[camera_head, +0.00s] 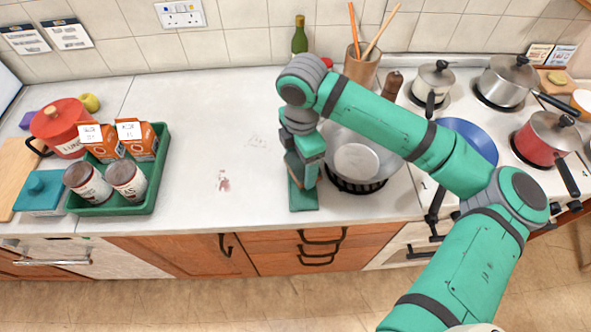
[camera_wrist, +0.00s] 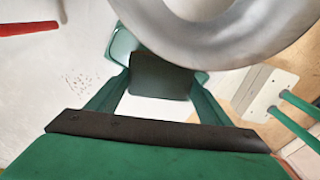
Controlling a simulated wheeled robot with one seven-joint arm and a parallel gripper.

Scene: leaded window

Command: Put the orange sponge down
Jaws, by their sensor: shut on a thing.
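My gripper (camera_head: 303,188) points down at the front of the white counter (camera_head: 215,130), just left of the steel pan (camera_head: 370,158) on the stove. In the wrist view, its green fingers are shut on a dark block (camera_wrist: 160,75). No orange shows on this block, so I cannot tell by colour whether it is the sponge. The fingertips are close to the counter top near its front edge; whether the block touches the surface is unclear. I see no orange sponge elsewhere.
A green tray (camera_head: 150,190) with orange cartons (camera_head: 140,139) and cans (camera_head: 127,180) stands left, beside a red pot (camera_head: 62,125). The counter between tray and gripper is clear except for marks. The pan rim (camera_wrist: 200,30) is close. A utensil holder (camera_head: 361,68) stands behind.

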